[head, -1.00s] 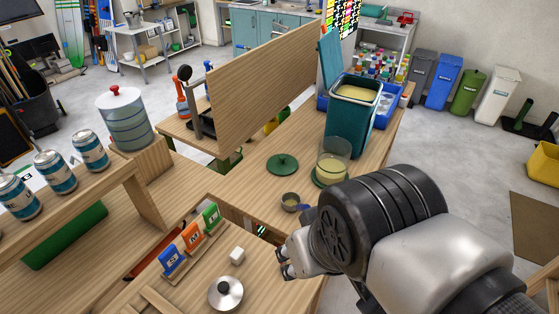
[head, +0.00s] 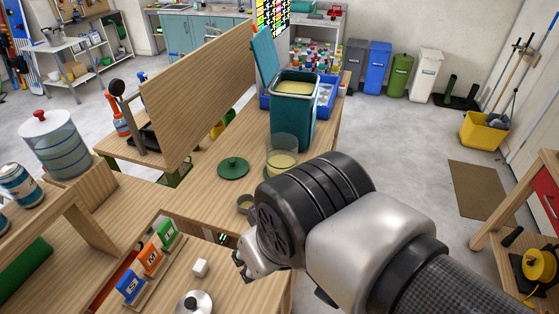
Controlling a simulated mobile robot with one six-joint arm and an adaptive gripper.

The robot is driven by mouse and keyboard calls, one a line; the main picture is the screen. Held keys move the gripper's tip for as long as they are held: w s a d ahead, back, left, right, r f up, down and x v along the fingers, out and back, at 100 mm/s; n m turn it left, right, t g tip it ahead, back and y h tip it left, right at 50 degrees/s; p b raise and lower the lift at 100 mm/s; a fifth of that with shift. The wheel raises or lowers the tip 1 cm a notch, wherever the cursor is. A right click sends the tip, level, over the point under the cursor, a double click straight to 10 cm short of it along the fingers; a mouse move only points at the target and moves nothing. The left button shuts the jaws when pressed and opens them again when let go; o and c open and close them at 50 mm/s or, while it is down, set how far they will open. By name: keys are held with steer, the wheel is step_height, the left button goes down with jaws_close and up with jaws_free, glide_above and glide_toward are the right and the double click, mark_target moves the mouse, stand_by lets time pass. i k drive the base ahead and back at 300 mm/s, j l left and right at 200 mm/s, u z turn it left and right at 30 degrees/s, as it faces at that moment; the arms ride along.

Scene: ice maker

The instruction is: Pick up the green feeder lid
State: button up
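The green feeder lid (head: 234,167) is a round dark green disc with a small knob on top. It lies flat on the wooden table, left of a clear cylindrical feeder (head: 283,158) with yellowish contents and a green base. My gripper (head: 240,265) is at the lower middle of the head view, nearer the camera than the lid and apart from it.
A teal bin (head: 293,115) with its lid raised stands behind the feeder. A small grey cup (head: 245,204) sits between my wrist and the lid. A tall wooden partition (head: 200,95) rises behind left.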

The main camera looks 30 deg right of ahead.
mark_target(232, 169)
steer(key=i+l+u, duration=0.15)
steer(key=l, duration=0.25)
steer(key=i+l+u, duration=0.1)
steer(key=l, duration=0.35)
steer(key=i+l+u, duration=0.15)
steer(key=l, duration=0.3)
steer(key=i+l+u, duration=0.15)
steer(key=l, duration=0.35)
steer(key=i+l+u, duration=0.1)
steer(key=l, duration=0.35)
